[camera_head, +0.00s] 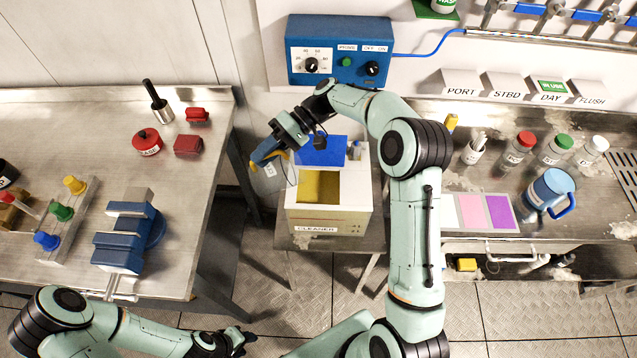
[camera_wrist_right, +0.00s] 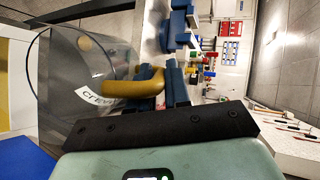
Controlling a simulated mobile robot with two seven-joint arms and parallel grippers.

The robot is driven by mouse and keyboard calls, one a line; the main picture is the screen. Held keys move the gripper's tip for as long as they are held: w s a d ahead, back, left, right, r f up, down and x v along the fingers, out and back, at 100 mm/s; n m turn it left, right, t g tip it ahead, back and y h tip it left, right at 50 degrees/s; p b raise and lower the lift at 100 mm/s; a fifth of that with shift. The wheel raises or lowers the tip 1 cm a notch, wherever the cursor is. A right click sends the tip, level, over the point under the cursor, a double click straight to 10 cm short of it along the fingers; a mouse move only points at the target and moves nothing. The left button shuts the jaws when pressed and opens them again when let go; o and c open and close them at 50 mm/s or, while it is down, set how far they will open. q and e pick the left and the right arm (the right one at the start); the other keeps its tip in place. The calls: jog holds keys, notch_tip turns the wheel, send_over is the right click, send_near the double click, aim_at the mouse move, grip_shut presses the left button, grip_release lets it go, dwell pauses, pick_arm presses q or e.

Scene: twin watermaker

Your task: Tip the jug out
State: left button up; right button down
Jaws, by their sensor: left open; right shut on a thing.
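A clear grey jug with a yellow handle hangs left of the white cleaner box; it shows in the head view (camera_head: 268,180) and in the right wrist view (camera_wrist_right: 70,75), where a white label is on its side. My right gripper (camera_head: 262,155) is shut on the yellow handle (camera_wrist_right: 125,86), its fingers also in the wrist view (camera_wrist_right: 170,88). The jug is off the tables; its exact tilt and contents are hard to tell. My left gripper (camera_head: 244,338) is open and empty, low in the head view, well away from the jug.
The cleaner box (camera_head: 330,222) has an open yellow-lined bay and a blue panel (camera_head: 322,150). A blue jug (camera_head: 550,188) stands on the right counter with several bottles. The left bench (camera_head: 70,120) carries a blue vise (camera_head: 128,238). Floor shows between bench and box.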

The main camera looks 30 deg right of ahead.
aim_at(257, 168)
jog(key=a+f+h, duration=0.1)
jog(key=a+f+h+p, duration=0.1)
jog(key=h, duration=0.1)
jog(key=shift+w+a+f+m, duration=0.2)
jog(key=shift+w+m, duration=0.1)
jog(key=shift+w, duration=0.1)
pick_arm(q)
jog(key=shift+w+d+r, duration=0.15)
jog(key=shift+w+r, duration=0.4)
jog(key=shift+w, duration=0.15)
jog(key=shift+w+d+r, duration=0.1)
jog(key=shift+w+r, duration=0.45)
jog(key=shift+w, duration=0.1)
pick_arm(e)
jog(key=w+a+f+m+g+h, duration=0.2)
jog(key=a+f+g+h, duration=0.1)
jog(key=a+f+h, duration=0.4)
jog(key=shift+w+f+h, duration=0.15)
jog(key=shift+h, duration=1.55)
jog(key=shift+a, duration=0.1)
